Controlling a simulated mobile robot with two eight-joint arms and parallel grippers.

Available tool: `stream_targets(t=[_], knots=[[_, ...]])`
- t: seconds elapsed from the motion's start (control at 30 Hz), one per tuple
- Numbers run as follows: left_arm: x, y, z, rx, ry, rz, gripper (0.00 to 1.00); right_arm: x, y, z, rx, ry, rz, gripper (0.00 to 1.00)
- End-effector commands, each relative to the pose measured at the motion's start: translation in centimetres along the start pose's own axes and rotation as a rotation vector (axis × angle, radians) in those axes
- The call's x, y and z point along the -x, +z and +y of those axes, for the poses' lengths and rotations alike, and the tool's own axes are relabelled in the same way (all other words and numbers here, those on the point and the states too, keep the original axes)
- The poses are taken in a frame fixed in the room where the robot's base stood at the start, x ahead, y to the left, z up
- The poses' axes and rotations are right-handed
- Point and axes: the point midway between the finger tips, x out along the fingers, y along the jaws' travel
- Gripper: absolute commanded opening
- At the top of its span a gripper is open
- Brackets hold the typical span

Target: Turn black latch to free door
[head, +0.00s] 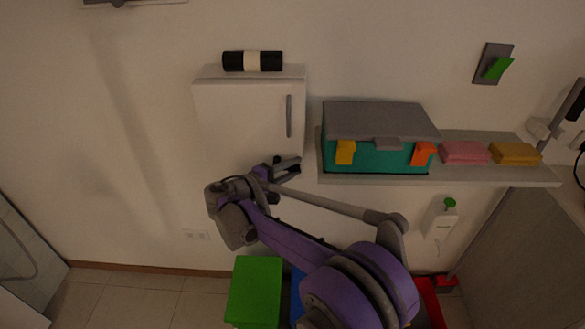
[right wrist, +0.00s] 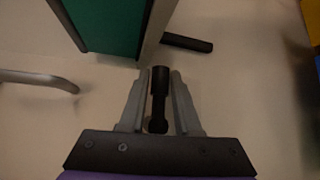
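A white cabinet (head: 245,135) hangs on the wall with its door shut and a grey upright handle (head: 289,115) on the door's right side. My right gripper (head: 288,167) is at the door's lower right corner. In the right wrist view, the black latch (right wrist: 159,85) lies between the two fingers of my right gripper (right wrist: 159,78). The fingers are apart, one on each side of it, with only narrow gaps; contact is unclear. In the head view I cannot make out the latch at the gripper. The door handle (right wrist: 40,78) shows at left in the wrist view. My left gripper is not in view.
A shelf (head: 345,178) to the right holds a teal box with a grey lid (head: 380,118), a pink block (head: 465,152) and a yellow block (head: 515,153). A black-and-white cylinder (head: 252,61) lies on the cabinet. A green box (head: 255,288) stands below.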

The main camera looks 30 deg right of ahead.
Motion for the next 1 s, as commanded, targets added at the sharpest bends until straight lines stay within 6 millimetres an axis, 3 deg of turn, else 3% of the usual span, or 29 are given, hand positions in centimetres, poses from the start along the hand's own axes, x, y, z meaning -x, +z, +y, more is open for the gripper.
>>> stream_targets(t=[0.03,0.17,0.67,1.0], knots=[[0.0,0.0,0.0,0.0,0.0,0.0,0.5,0.0,0.0,0.0,0.0,0.0,0.0,0.21],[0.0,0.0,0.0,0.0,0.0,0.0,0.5,0.0,0.0,0.0,0.0,0.0,0.0,0.0],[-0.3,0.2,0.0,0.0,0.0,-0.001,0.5,0.1,0.0,0.1,0.035,0.035,-0.01,0.0],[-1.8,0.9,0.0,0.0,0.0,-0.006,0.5,0.3,0.0,1.0,0.202,0.202,-0.057,0.0]])
